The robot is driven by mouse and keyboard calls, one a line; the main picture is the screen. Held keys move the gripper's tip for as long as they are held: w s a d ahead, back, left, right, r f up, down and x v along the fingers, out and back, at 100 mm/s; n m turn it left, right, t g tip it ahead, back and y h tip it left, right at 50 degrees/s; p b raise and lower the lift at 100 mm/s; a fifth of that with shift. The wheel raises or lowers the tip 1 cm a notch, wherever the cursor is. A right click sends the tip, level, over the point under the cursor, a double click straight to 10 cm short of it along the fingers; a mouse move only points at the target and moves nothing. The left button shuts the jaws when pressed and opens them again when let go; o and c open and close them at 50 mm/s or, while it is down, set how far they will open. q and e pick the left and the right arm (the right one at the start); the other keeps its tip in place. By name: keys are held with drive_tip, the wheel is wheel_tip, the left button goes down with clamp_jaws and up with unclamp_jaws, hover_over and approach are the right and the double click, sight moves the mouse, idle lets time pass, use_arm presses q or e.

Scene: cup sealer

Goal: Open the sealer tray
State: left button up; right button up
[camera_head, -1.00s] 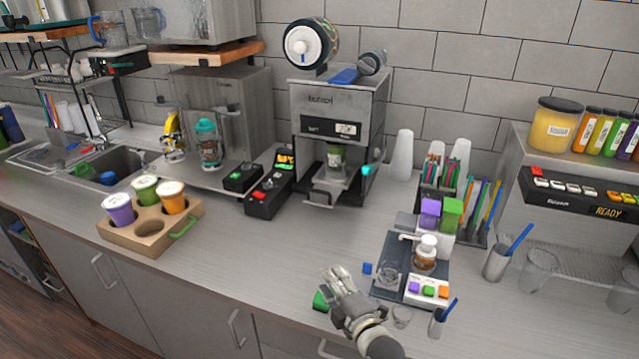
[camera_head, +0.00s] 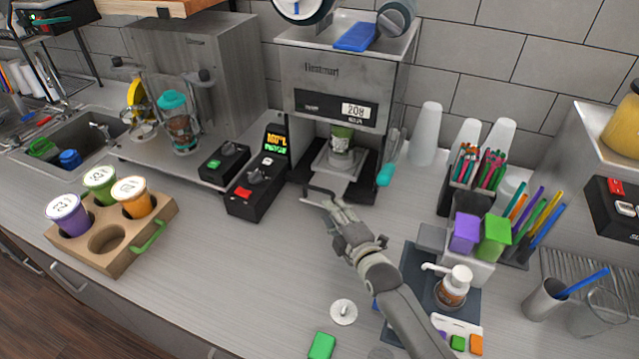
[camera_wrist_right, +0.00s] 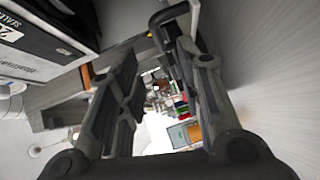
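The cup sealer (camera_head: 335,75) is a grey metal machine at the back of the counter with a lit display reading 208. In the right wrist view, the fingers (camera_wrist_right: 158,95) stand apart, and the dark handle bar (camera_wrist_right: 165,18) passes close by the right finger. Contact cannot be told. My left gripper is not in view.
A control box with red button (camera_head: 250,190) stands left of the sealer. A cup holder (camera_head: 100,250) with several cups is at the left. A dispenser bottle (camera_head: 453,287) stands beside my right forearm. White cup stacks (camera_head: 427,135) are at the right.

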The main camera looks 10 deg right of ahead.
sight(318, 191)
drive_tip(key=b+x, duration=0.5)
drive_tip(key=x, duration=0.4)
drive_tip(key=shift+f+b, duration=0.2)
drive_tip(key=shift+b, duration=0.2)
drive_tip(key=shift+w, duration=0.2)
drive_tip(key=shift+w+a+r+b, duration=0.15)
drive_tip(key=shift+w+b, duration=0.1)
drive_tip(key=shift+b, duration=0.1)
drive_tip(key=c, duration=0.7)
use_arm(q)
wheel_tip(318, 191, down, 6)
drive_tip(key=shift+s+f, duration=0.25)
use_arm(e)
clamp_jaws()
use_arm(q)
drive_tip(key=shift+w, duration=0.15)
